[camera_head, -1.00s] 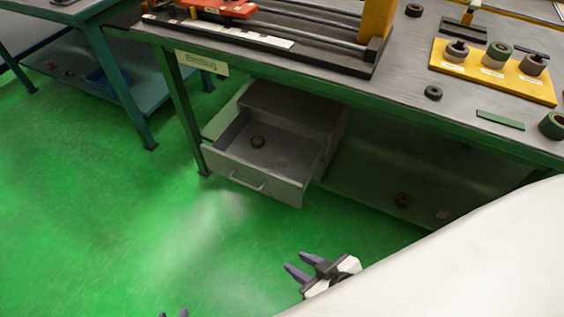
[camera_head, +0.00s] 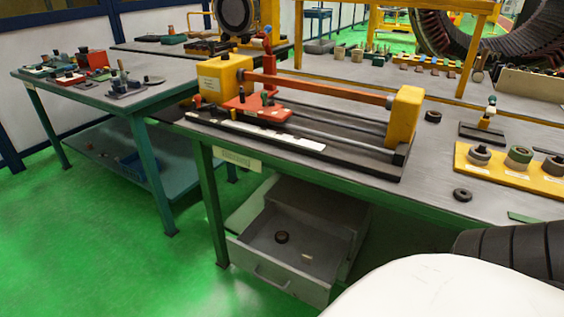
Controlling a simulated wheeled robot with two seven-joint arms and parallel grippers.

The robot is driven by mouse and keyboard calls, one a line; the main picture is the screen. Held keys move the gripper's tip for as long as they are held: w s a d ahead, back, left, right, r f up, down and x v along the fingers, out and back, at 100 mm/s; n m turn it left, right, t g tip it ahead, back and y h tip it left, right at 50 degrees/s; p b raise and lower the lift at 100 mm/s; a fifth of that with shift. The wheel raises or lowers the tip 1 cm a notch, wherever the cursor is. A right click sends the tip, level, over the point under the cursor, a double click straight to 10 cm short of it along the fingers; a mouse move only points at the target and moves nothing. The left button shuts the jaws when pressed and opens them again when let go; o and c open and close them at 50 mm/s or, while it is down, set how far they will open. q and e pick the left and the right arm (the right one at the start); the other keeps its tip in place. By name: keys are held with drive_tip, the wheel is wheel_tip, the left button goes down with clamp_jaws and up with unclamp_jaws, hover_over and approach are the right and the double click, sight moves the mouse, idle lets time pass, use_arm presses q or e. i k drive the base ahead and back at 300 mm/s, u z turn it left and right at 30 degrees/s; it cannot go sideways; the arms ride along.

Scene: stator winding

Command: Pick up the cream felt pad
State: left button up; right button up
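A small pale cream piece (camera_head: 307,256) lies in the open grey drawer (camera_head: 278,284) under the middle workbench. It may be the cream felt pad, but it is too small to be sure. A dark round ring (camera_head: 282,237) lies in the same drawer, to its left and apart from it. The drawer is pulled out toward the front and its inside shows from above. Neither of my grippers shows in this view. A large white shape at the lower right hides that corner.
The grey-topped workbench (camera_head: 440,160) carries a yellow and red winding fixture (camera_head: 318,86) and a yellow tray (camera_head: 515,178) with several coils. Another bench (camera_head: 100,93) with small parts stands at the left. Green floor (camera_head: 100,230) in front of the drawer is clear.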

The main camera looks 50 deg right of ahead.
sight(307, 259)
drive_tip(key=i, duration=3.25)
drive_tip(key=z, duration=3.45)
